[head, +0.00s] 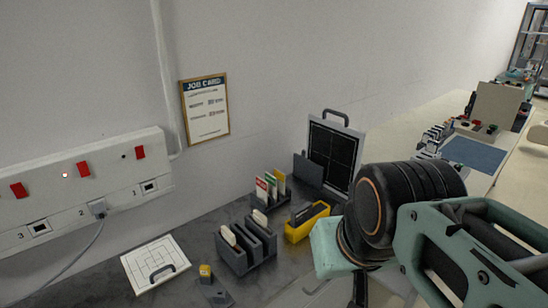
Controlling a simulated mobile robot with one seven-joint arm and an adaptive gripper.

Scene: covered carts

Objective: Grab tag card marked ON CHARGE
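A dark rack (270,200) stands on the dark bench top near the wall. It holds upright tag cards: a red and white one (262,189) at the left, a green one (271,183) in the middle and a yellow one (281,183) at the right. Their lettering is too small to read, so I cannot tell which is marked ON CHARGE. My arm fills the lower right, to the right of the rack and nearer the camera. I cannot make out my gripper's fingers or anything held in them.
A dark slotted holder (235,258) with pale pieces stands in front of the rack. A yellow bin (296,236) stands to the right, with a dark framed panel (333,155) behind. A white board (138,268) lies at the left, below the socket panel (110,180) and its hanging cable.

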